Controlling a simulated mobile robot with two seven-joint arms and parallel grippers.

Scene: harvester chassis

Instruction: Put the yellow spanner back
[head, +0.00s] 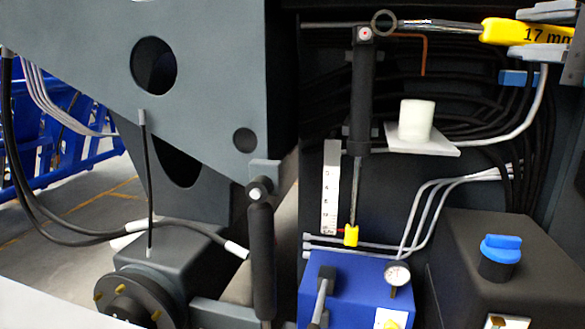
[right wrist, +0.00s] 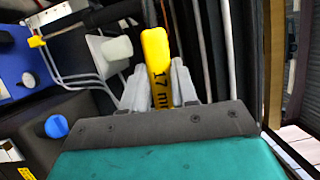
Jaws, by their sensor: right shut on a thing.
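The yellow spanner (head: 505,31) has a yellow handle marked 17 mm and a bare metal shaft with a ring at its left end. It lies nearly level at the top right of the head view, and its yellow handle shows in the right wrist view (right wrist: 157,55). My right gripper (head: 545,33) is shut on the yellow handle, with one finger above and one below. The ring end is close to the top of a black cylinder (head: 362,90); I cannot tell whether they touch. My left gripper is not in view.
An orange bent rod (head: 424,55) hangs below the spanner's shaft. A white cup-like cylinder (head: 416,120) stands on a white plate. Black hoses and grey pipes run behind. Below are a blue box (head: 345,285) with a gauge and a dark box with a blue cap (head: 500,248).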

